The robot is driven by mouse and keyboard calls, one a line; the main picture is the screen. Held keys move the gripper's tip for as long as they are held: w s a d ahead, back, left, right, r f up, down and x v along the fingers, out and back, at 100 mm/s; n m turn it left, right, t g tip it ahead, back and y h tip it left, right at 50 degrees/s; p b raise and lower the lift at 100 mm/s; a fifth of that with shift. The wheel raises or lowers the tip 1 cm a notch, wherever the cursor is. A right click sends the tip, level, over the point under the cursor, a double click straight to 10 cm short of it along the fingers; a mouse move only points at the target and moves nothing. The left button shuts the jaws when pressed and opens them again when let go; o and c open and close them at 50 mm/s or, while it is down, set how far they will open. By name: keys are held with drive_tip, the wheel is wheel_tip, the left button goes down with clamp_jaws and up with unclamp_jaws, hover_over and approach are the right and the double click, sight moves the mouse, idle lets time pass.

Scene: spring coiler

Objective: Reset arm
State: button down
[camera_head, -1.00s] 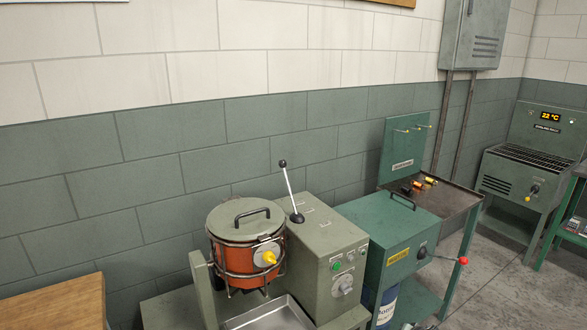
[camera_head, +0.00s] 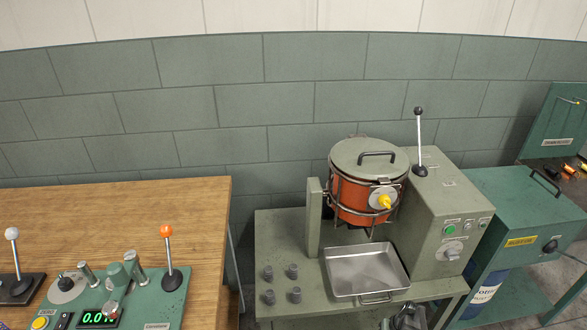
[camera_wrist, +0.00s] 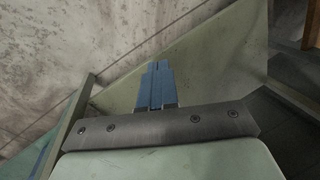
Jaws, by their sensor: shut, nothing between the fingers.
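My gripper (camera_wrist: 157,68) shows in the wrist view as two blue fingers pressed together, with nothing between them. Its tips are over a pale green flat surface, with a mottled grey surface at the upper left; I cannot tell whether the tips touch anything. In the head view I cannot make out the fingers clearly. A green spring coiler (camera_head: 120,300) with a green digital readout and an orange-knobbed lever (camera_head: 168,255) sits on the wooden table at the left.
An orange lidded pot (camera_head: 358,205) stands in a frame beside a green control box (camera_head: 440,220) with an upright black-knobbed lever. A metal tray (camera_head: 366,270) lies in front. Several grey pegs (camera_head: 282,283) stand left of it. The wooden table (camera_head: 130,215) has clear room at its back.

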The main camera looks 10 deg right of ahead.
drive_tip(key=s+a+n+g+h, duration=0.3)
drive_tip(key=s+a+g, duration=0.4)
drive_tip(key=s+a, duration=1.4)
drive_tip(key=shift+s+n, duration=0.35)
drive_tip(key=shift+n, duration=0.05)
drive_tip(key=shift+r, duration=0.1)
